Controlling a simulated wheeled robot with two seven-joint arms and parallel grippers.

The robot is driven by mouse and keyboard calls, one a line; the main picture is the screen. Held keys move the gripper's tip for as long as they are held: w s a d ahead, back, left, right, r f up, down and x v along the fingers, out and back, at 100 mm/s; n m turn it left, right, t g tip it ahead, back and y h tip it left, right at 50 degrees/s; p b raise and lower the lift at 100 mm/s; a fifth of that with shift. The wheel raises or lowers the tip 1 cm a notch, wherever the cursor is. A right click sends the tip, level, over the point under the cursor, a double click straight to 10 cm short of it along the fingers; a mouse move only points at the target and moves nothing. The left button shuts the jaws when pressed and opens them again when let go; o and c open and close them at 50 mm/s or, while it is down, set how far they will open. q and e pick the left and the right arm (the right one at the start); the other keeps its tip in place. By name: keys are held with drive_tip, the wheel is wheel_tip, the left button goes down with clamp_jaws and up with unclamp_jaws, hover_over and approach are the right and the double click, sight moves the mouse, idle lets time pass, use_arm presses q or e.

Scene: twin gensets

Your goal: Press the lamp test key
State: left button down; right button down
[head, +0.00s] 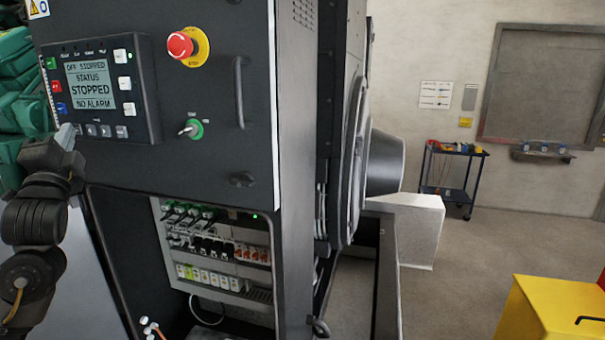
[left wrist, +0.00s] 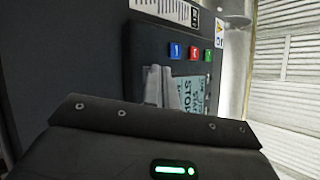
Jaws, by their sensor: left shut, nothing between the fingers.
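The controller panel (head: 97,88) is a dark unit on the cabinet front. Its screen (head: 88,85) reads "OFF STOPPED", "STATUS STOPPED" and "NO ALARM". Green, red and blue keys run down its left side, pale keys (head: 124,83) down its right, and a row of small keys (head: 106,131) below. The key labels are too small to read, so I cannot tell which is the lamp test key. My left gripper (head: 67,135) is shut and empty at the panel's lower left corner. In the left wrist view its fingertips (left wrist: 162,84) overlap the screen (left wrist: 195,96); contact is unclear.
A red emergency stop (head: 181,47), a selector switch (head: 191,129) and a vertical handle (head: 239,92) sit right of the panel. Below is an open bay with wired terminals (head: 210,250). A yellow box (head: 550,310) stands at the lower right.

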use_arm(q)
drive_tip(key=shift+s, duration=0.15)
drive_tip(key=shift+s+a, duration=0.25)
drive_tip(key=shift+s, duration=0.5)
drive_tip(key=s+a, duration=0.1)
drive_tip(key=s, duration=0.4)
drive_tip(key=shift+s+a, duration=0.35)
drive_tip(key=shift+s, duration=0.05)
idle(0.4)
